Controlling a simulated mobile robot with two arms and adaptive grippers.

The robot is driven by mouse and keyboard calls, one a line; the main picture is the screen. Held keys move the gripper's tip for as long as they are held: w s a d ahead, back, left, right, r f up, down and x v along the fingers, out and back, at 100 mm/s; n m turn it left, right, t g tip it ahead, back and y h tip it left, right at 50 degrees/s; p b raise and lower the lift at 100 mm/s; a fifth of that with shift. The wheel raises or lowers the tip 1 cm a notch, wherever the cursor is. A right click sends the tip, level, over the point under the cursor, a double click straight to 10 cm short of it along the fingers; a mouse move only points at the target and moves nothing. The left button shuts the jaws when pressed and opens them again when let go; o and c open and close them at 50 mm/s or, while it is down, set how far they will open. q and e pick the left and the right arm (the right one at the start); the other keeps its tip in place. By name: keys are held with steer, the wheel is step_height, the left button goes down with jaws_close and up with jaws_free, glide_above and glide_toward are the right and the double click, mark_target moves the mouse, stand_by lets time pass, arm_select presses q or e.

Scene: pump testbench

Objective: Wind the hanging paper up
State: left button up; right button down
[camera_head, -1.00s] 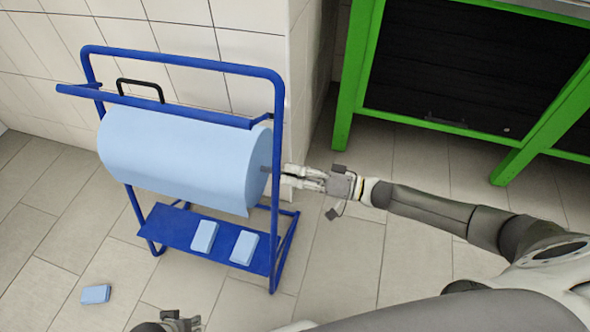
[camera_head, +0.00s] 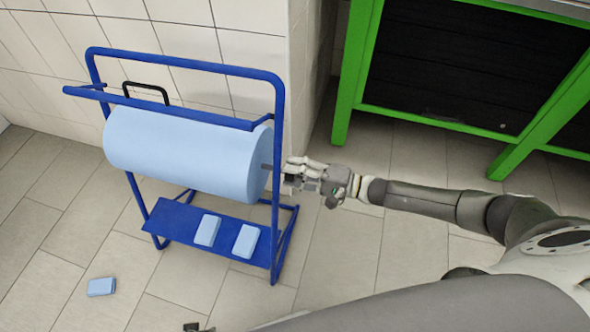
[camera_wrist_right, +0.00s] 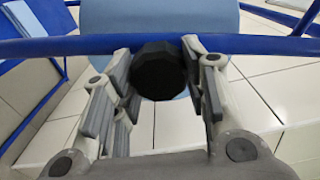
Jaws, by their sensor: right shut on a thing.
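A light blue paper roll (camera_head: 185,150) lies across a blue metal stand (camera_head: 190,62). Its outline looks round, and no loose sheet hangs visibly below it. A dark round knob (camera_wrist_right: 158,70) at the roll's right end sits between the fingers of my right gripper (camera_head: 287,174). In the right wrist view my right gripper (camera_wrist_right: 160,82) is shut on this knob, just outside the stand's right post. Only a small dark part of my left gripper (camera_head: 195,327) shows at the bottom edge, and its fingers cannot be made out.
Two light blue packs (camera_head: 207,230) lie on the stand's lower shelf (camera_head: 172,222). Another pack (camera_head: 101,287) lies on the floor at the left. A green-framed cabinet (camera_head: 345,90) stands at the right. A tiled wall is close behind the stand.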

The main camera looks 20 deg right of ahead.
steer(key=shift+w+m, duration=0.1)
steer(key=shift+m, duration=0.5)
steer(key=c, duration=0.8)
jaws_free()
steer(key=v, duration=1.2)
